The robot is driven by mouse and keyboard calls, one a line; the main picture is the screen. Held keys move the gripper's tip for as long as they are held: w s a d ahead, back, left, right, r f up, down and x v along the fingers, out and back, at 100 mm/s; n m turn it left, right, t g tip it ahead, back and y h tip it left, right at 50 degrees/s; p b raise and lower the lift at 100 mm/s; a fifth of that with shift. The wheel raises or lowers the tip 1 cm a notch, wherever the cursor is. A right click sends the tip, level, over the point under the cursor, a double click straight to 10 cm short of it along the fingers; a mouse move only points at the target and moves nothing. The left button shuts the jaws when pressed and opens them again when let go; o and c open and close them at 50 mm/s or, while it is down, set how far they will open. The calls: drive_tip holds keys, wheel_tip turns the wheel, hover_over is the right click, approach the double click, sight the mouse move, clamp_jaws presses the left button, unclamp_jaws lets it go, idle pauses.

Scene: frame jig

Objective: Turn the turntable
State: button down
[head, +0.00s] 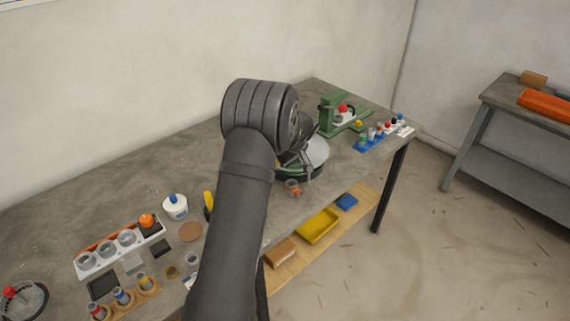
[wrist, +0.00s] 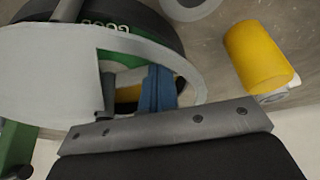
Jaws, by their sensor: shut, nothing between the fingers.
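The turntable (head: 318,152) stands near the front edge of the bench, with a pale round top over a dark and green base. In the wrist view its pale disc (wrist: 45,75) fills the left, with a dark ring and green part bearing partly hidden lettering behind it. My gripper (head: 303,158) is at the turntable, partly hidden by my own wrist in the head view. It is shut with nothing held. I cannot tell whether its fingers touch the turntable. A blue part (wrist: 158,90) shows beside the disc's edge in the wrist view.
A yellow cylinder (wrist: 262,55) is right of the disc in the wrist view.

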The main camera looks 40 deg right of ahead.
drive_tip(key=shift+w, duration=0.1)
drive_tip(key=shift+w+a+m, duration=0.1)
drive_tip(key=shift+w+m, duration=0.05)
drive_tip(key=shift+m, duration=0.25)
drive_tip(key=shift+w+h, duration=0.1)
drive_tip(key=shift+h, duration=0.2)
drive_tip(key=m, duration=0.1)
drive_tip(key=w+m, duration=0.1)
drive_tip(key=w+m+h, duration=0.1)
drive_tip(key=shift+w+a, duration=0.2)
drive_tip(key=shift+a, duration=0.05)
drive_tip(key=w+m, duration=0.1)
drive_tip(key=m, duration=0.1)
drive_tip(key=w+m+h, duration=0.1)
drive_tip(key=shift+w+d+m+g, duration=0.2)
drive_tip(key=shift+w+m+g, duration=0.05)
drive_tip(key=shift+m+g, duration=0.15)
drive_tip(key=shift+w+d, duration=0.15)
drive_tip(key=shift+w, duration=0.1)
drive_tip(key=shift+w+d, duration=0.4)
drive_tip(key=shift+w, duration=0.2)
drive_tip(key=shift+w+d, duration=0.35)
drive_tip(key=shift+w, duration=0.25)
